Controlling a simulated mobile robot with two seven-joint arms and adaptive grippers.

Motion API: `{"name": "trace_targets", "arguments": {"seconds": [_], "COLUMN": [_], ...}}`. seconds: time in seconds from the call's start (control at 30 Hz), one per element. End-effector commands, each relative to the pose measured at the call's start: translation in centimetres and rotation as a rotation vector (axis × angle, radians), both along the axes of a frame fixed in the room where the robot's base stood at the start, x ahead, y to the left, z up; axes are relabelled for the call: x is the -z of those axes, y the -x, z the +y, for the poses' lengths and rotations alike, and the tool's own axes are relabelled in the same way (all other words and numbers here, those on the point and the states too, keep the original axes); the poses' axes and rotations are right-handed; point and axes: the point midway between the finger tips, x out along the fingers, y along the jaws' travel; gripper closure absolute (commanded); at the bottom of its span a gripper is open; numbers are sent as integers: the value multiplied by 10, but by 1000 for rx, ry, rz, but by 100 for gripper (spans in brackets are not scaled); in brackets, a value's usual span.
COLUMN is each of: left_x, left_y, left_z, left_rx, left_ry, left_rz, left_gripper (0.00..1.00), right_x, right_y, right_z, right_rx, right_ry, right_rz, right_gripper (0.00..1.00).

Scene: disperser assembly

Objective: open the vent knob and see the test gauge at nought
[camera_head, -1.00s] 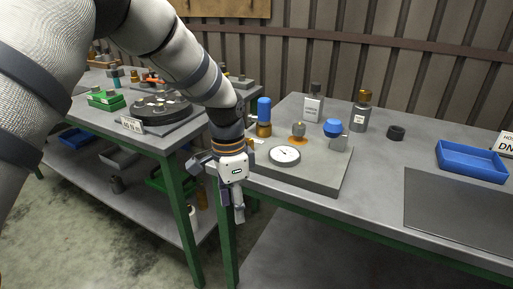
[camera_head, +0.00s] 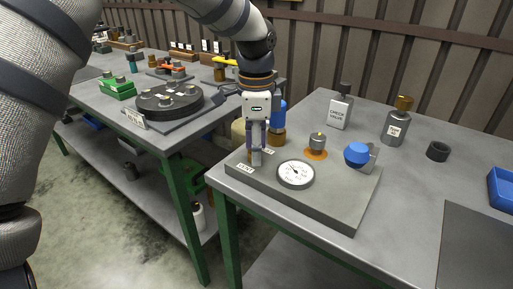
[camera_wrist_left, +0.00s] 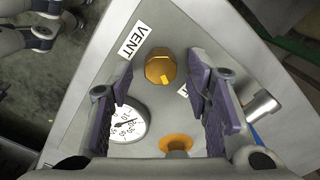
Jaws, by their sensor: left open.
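The brass vent knob (camera_wrist_left: 160,68) shows in the left wrist view, with a yellow mark on its top, next to the VENT label (camera_wrist_left: 133,40). My left gripper (camera_wrist_left: 164,82) is open, its purple-padded fingers on either side of the knob in that view. Contact cannot be told. In the head view my left gripper (camera_head: 257,158) points down over the left end of the grey base plate (camera_head: 345,208) and hides the knob. The white test gauge (camera_head: 296,173) sits on the plate; it also shows partly in the wrist view (camera_wrist_left: 127,125). Its reading is too small to tell.
Bottles (camera_head: 396,127) and a black ring (camera_head: 437,151) stand behind. A dark mat (camera_head: 478,245) lies right.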

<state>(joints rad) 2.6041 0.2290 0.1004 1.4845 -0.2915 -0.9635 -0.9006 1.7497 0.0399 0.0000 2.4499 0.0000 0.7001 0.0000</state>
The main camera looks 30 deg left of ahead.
Motion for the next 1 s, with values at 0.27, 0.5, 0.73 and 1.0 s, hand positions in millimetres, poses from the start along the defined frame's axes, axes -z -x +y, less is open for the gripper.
{"name": "trace_targets", "arguments": {"seconds": [0.27,0.5,0.73,1.0], "left_x": [8,8,8,7], "left_y": [0,0,0,0], "left_z": [0,0,0,0], "left_rx": [0,0,-4,-92], "left_ry": [-1,-1,0,-1], "left_rz": [-1,-1,0,-2], "left_gripper": [55,94,100,100], "right_x": [0,0,0,-4], "right_y": [0,0,0,-5], "right_z": [0,0,0,0], "right_rx": [0,0,0,0], "right_ry": [0,0,0,0], "right_rz": [-1,-1,-1,-18], "right_gripper": [60,60,60,60]}}
